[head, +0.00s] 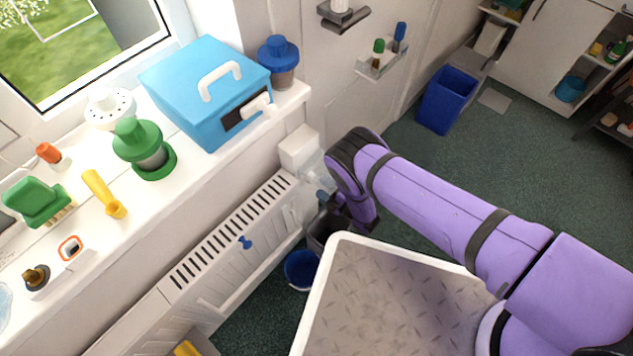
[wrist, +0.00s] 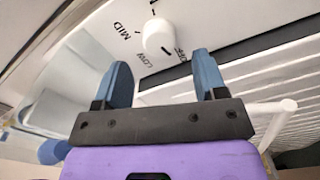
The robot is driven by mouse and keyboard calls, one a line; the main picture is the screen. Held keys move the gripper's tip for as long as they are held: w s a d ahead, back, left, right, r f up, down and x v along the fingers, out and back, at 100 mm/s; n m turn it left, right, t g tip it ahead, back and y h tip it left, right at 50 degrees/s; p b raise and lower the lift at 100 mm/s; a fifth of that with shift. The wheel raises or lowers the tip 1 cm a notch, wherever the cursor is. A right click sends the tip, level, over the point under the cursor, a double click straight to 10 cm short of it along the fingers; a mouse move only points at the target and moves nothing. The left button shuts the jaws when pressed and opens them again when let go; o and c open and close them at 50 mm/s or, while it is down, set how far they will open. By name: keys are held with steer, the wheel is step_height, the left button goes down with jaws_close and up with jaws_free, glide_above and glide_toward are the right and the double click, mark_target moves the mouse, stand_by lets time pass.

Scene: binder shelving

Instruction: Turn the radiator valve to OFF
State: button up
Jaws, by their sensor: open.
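The radiator valve shows in the wrist view as a white rounded knob (wrist: 158,37) on a pale panel. The labels MID, LOW and OFF are printed around it; OFF is at its lower right, partly covered by the knob. I cannot tell clearly which label the knob points at. My gripper (wrist: 161,70) is open, its two blue fingers apart, with the knob just beyond and between the fingertips. In the head view my gripper (head: 322,198) is beside the right end of the white radiator (head: 240,238), and I cannot make out the knob there.
A blue bucket (head: 301,270) stands on the floor below my gripper. A blue bin (head: 447,100) is farther back. Open green floor lies to the right of the bin.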

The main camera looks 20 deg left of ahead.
steer(key=v, duration=0.6)
steer(key=shift+d, duration=0.15)
stand_by(0.3)
